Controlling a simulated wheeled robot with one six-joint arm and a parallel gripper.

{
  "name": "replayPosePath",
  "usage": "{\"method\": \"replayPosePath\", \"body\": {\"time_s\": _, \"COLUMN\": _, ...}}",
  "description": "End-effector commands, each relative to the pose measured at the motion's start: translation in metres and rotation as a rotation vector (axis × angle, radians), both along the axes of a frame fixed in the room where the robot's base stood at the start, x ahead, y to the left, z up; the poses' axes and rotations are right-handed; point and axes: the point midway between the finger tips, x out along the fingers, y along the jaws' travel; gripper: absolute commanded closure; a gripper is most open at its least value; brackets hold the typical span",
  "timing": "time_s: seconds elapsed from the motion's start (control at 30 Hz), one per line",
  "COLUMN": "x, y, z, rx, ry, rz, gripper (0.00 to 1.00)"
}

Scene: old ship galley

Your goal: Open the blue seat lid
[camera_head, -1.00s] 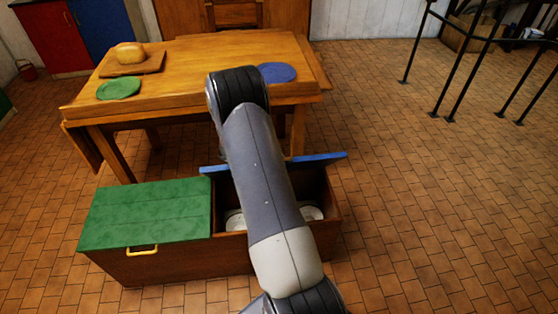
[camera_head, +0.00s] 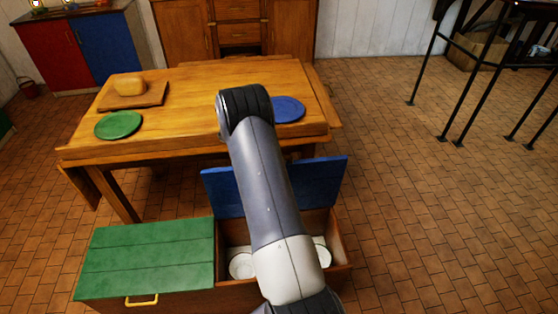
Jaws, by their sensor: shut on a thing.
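The blue seat lid (camera_head: 318,182) stands raised at the back edge of the bench box (camera_head: 341,256), its broad inner face toward me. The right compartment under it is open, with round white dishes (camera_head: 241,265) inside. My arm crosses in front of the lid and compartment and hides their middle. My gripper is hidden behind the arm, so its hold on the lid cannot be seen. The green seat lid (camera_head: 150,258) beside it lies shut, with a yellow handle (camera_head: 141,300) at its front.
A wooden table (camera_head: 190,90) stands just behind the bench, bearing a green plate (camera_head: 118,125), a blue plate (camera_head: 289,109) and a loaf-like thing on a board (camera_head: 129,85). Black metal legs (camera_head: 470,90) stand at the upper right. The tiled floor at right is clear.

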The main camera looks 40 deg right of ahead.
Motion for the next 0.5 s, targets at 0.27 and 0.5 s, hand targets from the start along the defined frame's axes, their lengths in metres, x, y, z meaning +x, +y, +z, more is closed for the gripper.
{"method": "replayPosePath", "body": {"time_s": 0.27, "x": 0.0005, "y": -0.0004, "z": -0.0007, "rx": 0.001, "ry": 0.001, "rz": 0.0, "gripper": 1.0}}
{"method": "replayPosePath", "body": {"time_s": 0.5, "x": 0.0004, "y": -0.0005, "z": -0.0006, "rx": 0.001, "ry": 0.001, "rz": 0.0, "gripper": 0.88}}
